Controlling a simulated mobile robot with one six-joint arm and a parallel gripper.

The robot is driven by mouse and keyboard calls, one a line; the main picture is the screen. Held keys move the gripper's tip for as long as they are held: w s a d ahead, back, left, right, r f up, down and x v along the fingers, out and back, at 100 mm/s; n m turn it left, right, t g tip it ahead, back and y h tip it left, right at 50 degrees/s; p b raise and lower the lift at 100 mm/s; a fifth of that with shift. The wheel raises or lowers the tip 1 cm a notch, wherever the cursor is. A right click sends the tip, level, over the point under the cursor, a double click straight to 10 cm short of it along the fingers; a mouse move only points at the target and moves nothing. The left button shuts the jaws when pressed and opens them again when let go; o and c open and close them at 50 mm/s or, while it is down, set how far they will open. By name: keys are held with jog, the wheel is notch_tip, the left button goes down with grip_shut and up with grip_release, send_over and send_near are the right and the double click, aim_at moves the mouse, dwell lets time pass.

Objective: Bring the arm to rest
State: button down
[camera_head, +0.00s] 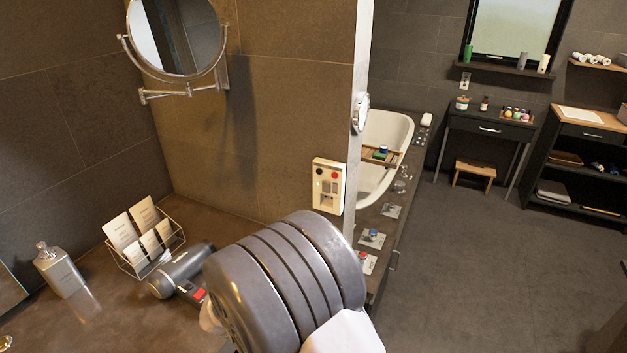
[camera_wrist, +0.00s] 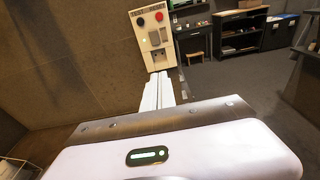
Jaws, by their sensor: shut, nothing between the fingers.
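My gripper (camera_wrist: 159,88) is in the wrist view with its two pale fingers together, shut and empty. The fingers point toward a cream wall panel (camera_wrist: 153,38) with a black and a red button; I cannot tell the exact gap. The same panel (camera_head: 329,186) is on the brown tiled wall in the head view. My grey arm covers the lower middle of the head view, over the vanity counter (camera_head: 115,310). The fingers cannot be made out there.
A hair dryer (camera_head: 182,270) lies beside my arm on the counter, near a card rack (camera_head: 146,238) and a bottle (camera_head: 60,270). A round mirror (camera_head: 178,35) juts from the wall. Beyond the wall's edge are a bathtub (camera_head: 397,130) and open floor (camera_head: 480,260).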

jog(key=s+d+r+m+g+h+b, duration=0.1)
jog(key=s+d+r+m+g, duration=0.1)
jog(key=s+d+m+g, duration=0.75)
jog(key=s+d+r+m+h+b, duration=0.1)
jog(key=s+d+r+m+h, duration=0.15)
jog(key=d+m, duration=0.85)
jog(key=s+d+f+m+g+y+b, duration=0.1)
jog(key=s+d+m+g+y, duration=0.2)
jog(key=s, duration=0.4)
jog(key=s+d+f+m+y, duration=0.15)
jog(key=s+m+y, duration=0.25)
jog(key=s, duration=0.4)
jog(key=s+a+r+m+t+y+b, duration=0.1)
jog(key=s+a+r+m+t+y, duration=0.2)
jog(key=m, duration=0.5)
jog(key=shift+s+a+m+y, duration=0.35)
jog(key=shift+s+a+y, duration=0.35)
jog(key=shift+a, duration=0.55)
